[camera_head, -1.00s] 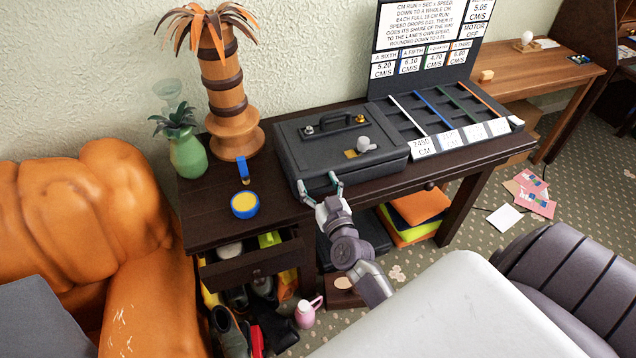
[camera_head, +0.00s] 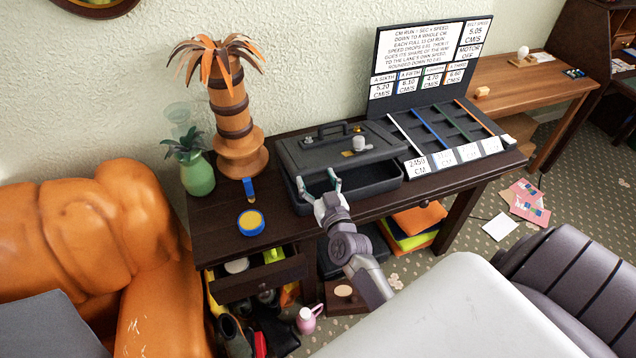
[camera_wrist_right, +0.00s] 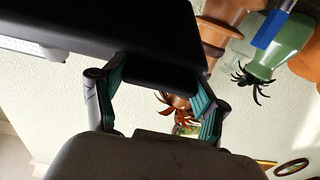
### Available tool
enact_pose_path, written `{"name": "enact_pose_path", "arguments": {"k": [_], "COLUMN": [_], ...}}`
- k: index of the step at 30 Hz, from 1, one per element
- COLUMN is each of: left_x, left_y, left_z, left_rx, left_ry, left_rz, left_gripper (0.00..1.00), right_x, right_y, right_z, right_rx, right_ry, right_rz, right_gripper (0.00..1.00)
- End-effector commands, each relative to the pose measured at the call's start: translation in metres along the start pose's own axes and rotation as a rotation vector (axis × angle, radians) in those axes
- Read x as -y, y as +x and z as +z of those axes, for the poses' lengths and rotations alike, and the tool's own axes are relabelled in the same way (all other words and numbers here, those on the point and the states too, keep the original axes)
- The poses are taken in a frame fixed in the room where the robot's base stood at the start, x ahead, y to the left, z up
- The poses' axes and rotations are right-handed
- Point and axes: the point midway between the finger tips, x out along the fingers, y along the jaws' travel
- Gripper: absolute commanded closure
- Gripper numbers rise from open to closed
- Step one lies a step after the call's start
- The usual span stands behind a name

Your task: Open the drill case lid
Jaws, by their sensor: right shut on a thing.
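The dark grey drill case (camera_head: 385,184) sits on the dark wooden desk. Its lid (camera_head: 312,153) is tilted partly up at the front, and a dark gap shows between lid and base. A handle and latches are on the lid's top. My right gripper (camera_head: 320,186) is shut on the lid's front edge, near the case's front left. In the right wrist view my gripper (camera_wrist_right: 158,92) has its two fingers at the dark lid (camera_wrist_right: 120,25). The case's contents are too dark to make out. My left gripper is not in view.
A yellow-and-blue tape roll (camera_head: 251,222), a green vase (camera_head: 198,175) and a palm-shaped wooden ornament (camera_head: 240,150) stand left of the case. A lane board (camera_head: 448,125) stands close on its right. A desk drawer (camera_head: 252,279) hangs open below.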

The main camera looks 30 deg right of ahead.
Motion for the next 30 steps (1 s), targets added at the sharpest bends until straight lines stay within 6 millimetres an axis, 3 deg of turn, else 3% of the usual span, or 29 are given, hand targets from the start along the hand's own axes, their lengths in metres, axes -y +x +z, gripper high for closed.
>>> {"name": "enact_pose_path", "arguments": {"k": [1, 15, 30], "left_x": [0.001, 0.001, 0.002], "left_y": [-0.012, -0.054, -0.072], "left_z": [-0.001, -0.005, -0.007], "left_rx": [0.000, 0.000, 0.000], "left_ry": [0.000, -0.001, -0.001], "left_rz": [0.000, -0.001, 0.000], "left_gripper": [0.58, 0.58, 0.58], "right_x": [-0.001, -0.001, -0.001], "right_y": [0.005, 0.034, 0.059], "right_z": [-0.019, -0.069, -0.095], "right_rx": [-0.016, -0.017, -0.015], "right_ry": [-0.001, 0.000, 0.001], "right_rz": [0.004, 0.004, 0.004], "right_gripper": [0.90, 0.90, 0.90]}}
